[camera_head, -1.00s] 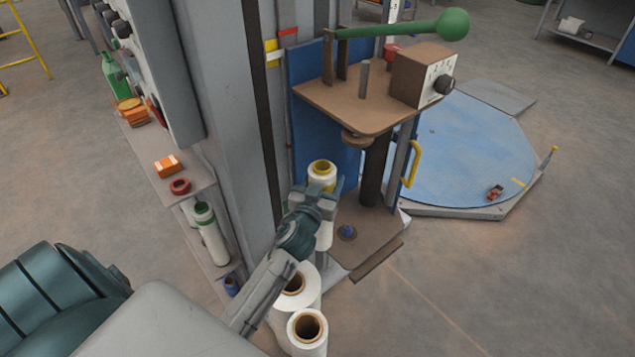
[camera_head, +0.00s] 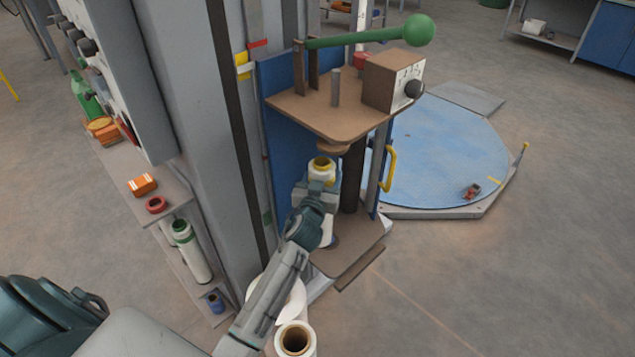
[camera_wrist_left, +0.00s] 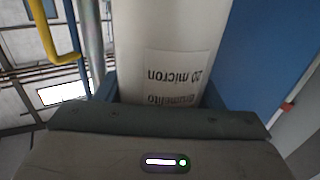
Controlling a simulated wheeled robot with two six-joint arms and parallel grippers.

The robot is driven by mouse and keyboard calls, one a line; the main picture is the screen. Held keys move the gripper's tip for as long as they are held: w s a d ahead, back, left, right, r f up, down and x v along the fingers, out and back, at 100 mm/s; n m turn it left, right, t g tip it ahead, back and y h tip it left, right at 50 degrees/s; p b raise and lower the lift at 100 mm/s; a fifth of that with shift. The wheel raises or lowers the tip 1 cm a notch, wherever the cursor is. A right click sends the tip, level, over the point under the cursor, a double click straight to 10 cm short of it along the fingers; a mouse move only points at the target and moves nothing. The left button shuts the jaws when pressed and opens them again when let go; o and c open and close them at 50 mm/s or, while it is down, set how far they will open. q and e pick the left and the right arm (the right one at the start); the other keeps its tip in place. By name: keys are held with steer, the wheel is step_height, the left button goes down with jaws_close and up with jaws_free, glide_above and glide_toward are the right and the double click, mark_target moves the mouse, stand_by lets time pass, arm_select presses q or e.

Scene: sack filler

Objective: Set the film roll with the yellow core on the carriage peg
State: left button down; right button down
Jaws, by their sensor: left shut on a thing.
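My left gripper (camera_head: 318,193) is shut on the white film roll with the yellow core (camera_head: 322,164) and holds it about upright. In the left wrist view the roll (camera_wrist_left: 172,45) fills the space between the fingers, with an upside-down "20 micron" label. The roll is in front of the dark column, just below the brown upper plate (camera_head: 325,118) of the carriage. Its lower end is above or near the brown lower plate (camera_head: 352,265). The arm and roll cover most of the peg area, so I cannot tell how they line up. My right gripper is not in view.
White rolls with brown cores (camera_head: 295,340) stand below my left arm. A yellow handle (camera_head: 389,168) and grey post are right of the roll. A shelf with an orange box (camera_head: 143,184) and red ring (camera_head: 156,204) is at left. The blue turntable (camera_head: 450,150) is clear except for a small red object.

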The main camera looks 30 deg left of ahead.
arm_select(q)
steer(key=shift+w+d+b, duration=0.3)
steer(key=shift+w+b, duration=0.05)
steer(key=shift+w, duration=0.55)
steer(key=shift+w+d+b, duration=0.3)
steer(key=shift+w, duration=0.55)
steer(key=shift+r, duration=0.1)
steer(key=shift+b, duration=0.3)
steer(key=shift+b, duration=0.3)
stand_by(0.3)
